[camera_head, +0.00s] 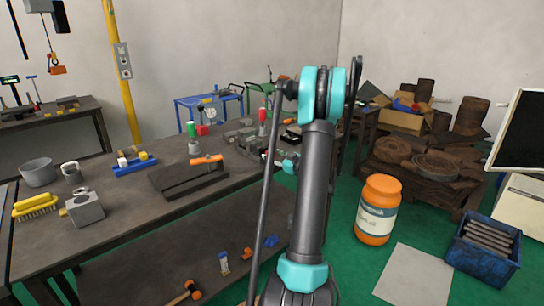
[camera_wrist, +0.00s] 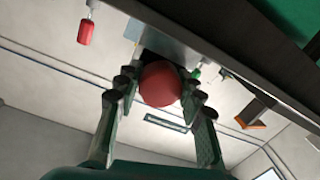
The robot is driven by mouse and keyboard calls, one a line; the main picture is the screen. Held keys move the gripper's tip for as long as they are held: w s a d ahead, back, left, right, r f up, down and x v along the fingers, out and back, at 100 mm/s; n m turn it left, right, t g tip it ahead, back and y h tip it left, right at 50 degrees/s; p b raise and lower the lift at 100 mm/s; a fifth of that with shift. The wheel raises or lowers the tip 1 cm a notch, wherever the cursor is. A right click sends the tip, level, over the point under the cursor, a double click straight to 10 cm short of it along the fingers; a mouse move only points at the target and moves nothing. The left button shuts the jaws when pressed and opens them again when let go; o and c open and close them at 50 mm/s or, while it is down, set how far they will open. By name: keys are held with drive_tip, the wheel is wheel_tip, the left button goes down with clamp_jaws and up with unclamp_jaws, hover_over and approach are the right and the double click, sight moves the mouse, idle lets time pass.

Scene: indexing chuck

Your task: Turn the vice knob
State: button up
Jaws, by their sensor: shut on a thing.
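The wrist view shows a round red knob (camera_wrist: 160,84) against a grey block (camera_wrist: 172,42), which I take to be part of the vice. My gripper (camera_wrist: 158,92) has its two dark green fingers on either side of the knob and is shut on it. In the head view my arm stands in front of the right end of the workbench (camera_head: 120,215). It hides most of my gripper and the knob there. Grey metal parts (camera_head: 243,138) show on the bench just left of my arm; I cannot tell which belongs to the vice.
A red-topped piece (camera_head: 262,116) and a green-topped piece (camera_head: 191,130) stand on the bench. A dark tray (camera_head: 180,182) with an orange-handled tool lies left of my arm. An orange drum (camera_head: 378,208) and blue crate (camera_head: 484,250) stand on the floor at right.

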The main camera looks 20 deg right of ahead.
drive_tip(key=n, duration=1.1)
drive_tip(key=shift+h, duration=0.4)
drive_tip(key=shift+n, duration=0.3)
drive_tip(key=o, duration=1.2)
drive_tip(key=shift+c, duration=0.2)
drive_tip(key=v, duration=0.8)
